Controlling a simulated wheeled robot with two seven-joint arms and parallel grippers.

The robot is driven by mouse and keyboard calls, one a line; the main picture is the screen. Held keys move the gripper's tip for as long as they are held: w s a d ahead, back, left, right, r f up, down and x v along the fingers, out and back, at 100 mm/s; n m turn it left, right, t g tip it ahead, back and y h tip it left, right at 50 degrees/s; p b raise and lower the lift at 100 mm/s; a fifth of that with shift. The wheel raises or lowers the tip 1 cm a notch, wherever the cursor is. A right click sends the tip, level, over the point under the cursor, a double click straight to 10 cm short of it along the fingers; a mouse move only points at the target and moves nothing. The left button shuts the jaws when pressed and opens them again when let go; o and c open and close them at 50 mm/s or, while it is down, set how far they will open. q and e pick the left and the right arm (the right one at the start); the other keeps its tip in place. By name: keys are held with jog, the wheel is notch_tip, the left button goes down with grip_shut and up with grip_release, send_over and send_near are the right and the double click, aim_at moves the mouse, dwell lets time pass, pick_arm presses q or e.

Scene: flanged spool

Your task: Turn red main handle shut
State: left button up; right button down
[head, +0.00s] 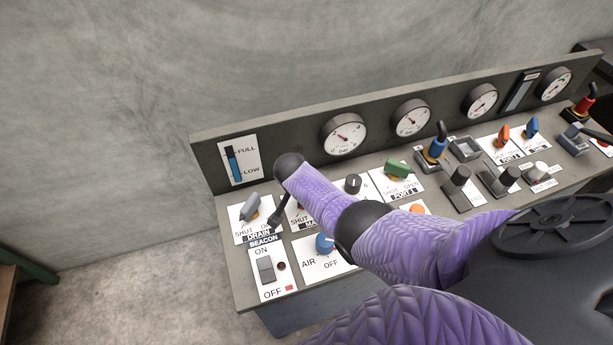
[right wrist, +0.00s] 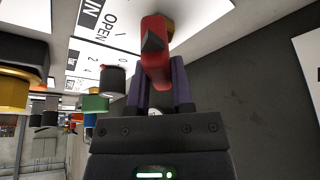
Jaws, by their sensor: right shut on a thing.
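The red main handle (right wrist: 155,62) shows in the right wrist view, rising from a yellowish base beside a white plate (right wrist: 110,28) lettered OPEN and ending in IN. My right gripper (right wrist: 158,90) is shut on the red handle, one finger on each side of it. In the head view my right arm covers the handle. Only the SHUT lettering and the start of the name show on its plate (head: 298,217), with a dark part of my right gripper (head: 278,212) next to it. My left gripper is in neither view.
Close by on the panel (head: 222,230) stand the grey drain handle (head: 250,208), a blue air knob (head: 325,243), a black knob (head: 352,183) and a green port handle (head: 397,168). A beacon switch (head: 266,268) sits in front. A backboard with gauges (head: 344,134) rises behind.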

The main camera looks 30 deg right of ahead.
jog(key=c, duration=0.5)
grip_release()
jog(key=shift+r, duration=0.15)
jog(key=p+v, duration=0.6)
jog(key=v, duration=0.2)
jog(key=shift+a+r, duration=0.1)
jog(key=shift+r, duration=0.3)
jog(key=shift+s+a+r+p, duration=0.2)
jog(key=shift+a+r+p, duration=0.1)
jog(key=shift+r, duration=0.1)
jog(key=shift+s, duration=0.1)
